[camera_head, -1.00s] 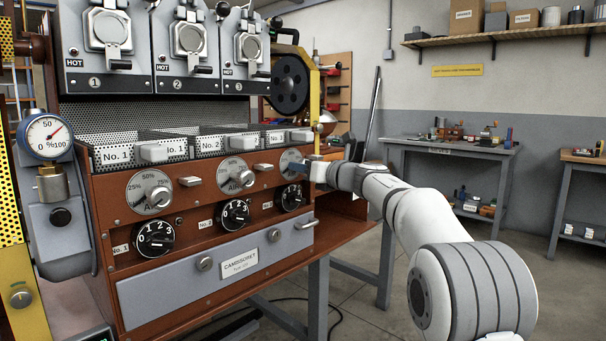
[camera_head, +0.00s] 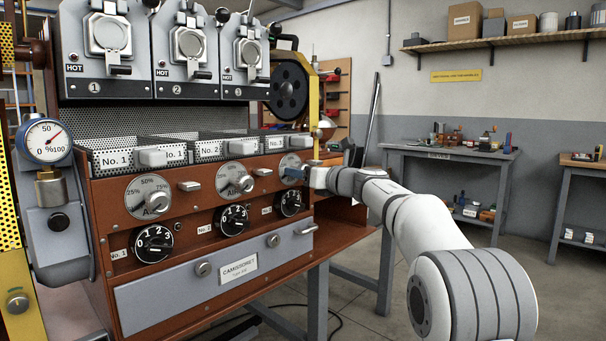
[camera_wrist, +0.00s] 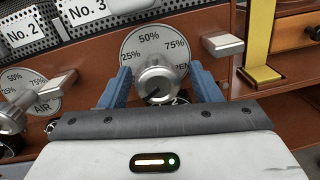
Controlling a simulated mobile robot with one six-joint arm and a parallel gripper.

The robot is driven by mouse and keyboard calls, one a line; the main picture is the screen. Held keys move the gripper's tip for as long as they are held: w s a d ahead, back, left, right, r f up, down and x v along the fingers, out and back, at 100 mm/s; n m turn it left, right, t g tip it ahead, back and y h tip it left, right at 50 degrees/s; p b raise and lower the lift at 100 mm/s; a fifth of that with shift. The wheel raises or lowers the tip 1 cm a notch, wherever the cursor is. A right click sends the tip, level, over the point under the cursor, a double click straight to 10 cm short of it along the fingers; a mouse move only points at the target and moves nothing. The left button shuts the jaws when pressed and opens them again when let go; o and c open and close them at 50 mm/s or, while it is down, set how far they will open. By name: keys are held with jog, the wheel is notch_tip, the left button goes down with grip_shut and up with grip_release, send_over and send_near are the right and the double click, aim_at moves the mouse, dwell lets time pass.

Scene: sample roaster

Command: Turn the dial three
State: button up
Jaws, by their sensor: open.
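The third percent dial (camera_head: 290,161) is a round grey plate at the right end of the upper dial row on the brown roaster front. In the wrist view its plate (camera_wrist: 152,43) shows 25%, 50% and 75%, with a silver knob (camera_wrist: 157,77) at its centre. My gripper (camera_wrist: 160,70) is open, its blue fingers on either side of the knob. I cannot tell whether they touch it. In the head view my gripper (camera_head: 293,173) is at the dial's lower part and hides some of it. A black numbered dial (camera_head: 291,203) sits just below.
Two more percent dials (camera_head: 147,196) (camera_head: 233,179) and black numbered dials (camera_head: 153,243) (camera_head: 232,220) stand to the left. A silver lever (camera_wrist: 223,44) and a yellow post (camera_wrist: 261,40) are close right of my gripper. A grey drawer (camera_head: 150,300) lies below.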

jog(key=v, duration=0.8)
jog(key=shift+p, duration=0.4)
